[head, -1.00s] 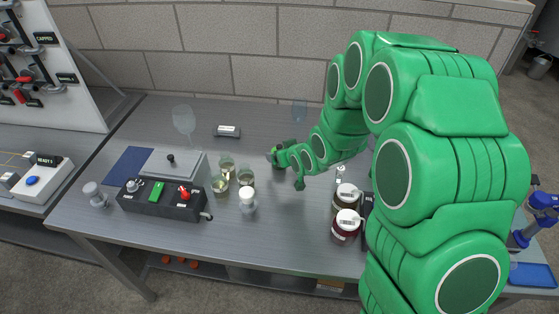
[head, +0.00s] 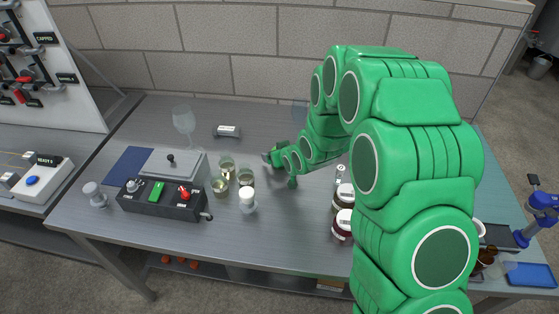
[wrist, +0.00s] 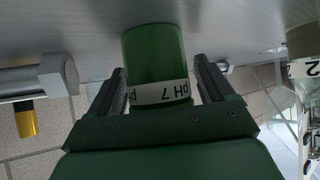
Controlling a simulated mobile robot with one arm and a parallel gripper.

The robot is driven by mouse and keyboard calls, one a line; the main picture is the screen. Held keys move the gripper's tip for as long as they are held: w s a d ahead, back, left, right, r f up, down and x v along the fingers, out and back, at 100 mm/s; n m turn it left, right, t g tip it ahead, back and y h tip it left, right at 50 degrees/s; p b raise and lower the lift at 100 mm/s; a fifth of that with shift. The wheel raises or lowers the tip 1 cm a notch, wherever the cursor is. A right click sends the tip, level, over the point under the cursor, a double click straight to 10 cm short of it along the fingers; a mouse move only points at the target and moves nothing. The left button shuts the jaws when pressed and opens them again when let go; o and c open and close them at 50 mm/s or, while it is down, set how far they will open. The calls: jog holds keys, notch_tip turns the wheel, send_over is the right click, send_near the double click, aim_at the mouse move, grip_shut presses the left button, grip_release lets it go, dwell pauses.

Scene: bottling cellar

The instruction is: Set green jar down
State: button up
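The green jar (wrist: 155,60) with a white "pH 7" label stands out in the wrist view, between the two dark fingers of my gripper (wrist: 159,85). The fingers lie along its sides and appear shut on it, though a thin gap seems to show on the right. The grey table surface lies behind the jar's far end; I cannot tell whether they touch. In the head view my gripper (head: 271,159) is low over the middle of the table (head: 285,230), and the jar is mostly hidden there.
Several small glass jars (head: 246,178) and a white-capped shaker (head: 248,200) stand left of my gripper. A black control box (head: 161,203) is further left. Two dark jars with white lids (head: 344,222) are to the right. A clear glass (head: 184,122) stands behind. The table's front middle is clear.

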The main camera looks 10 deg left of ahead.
grip_shut()
jog(key=shift+r, duration=0.15)
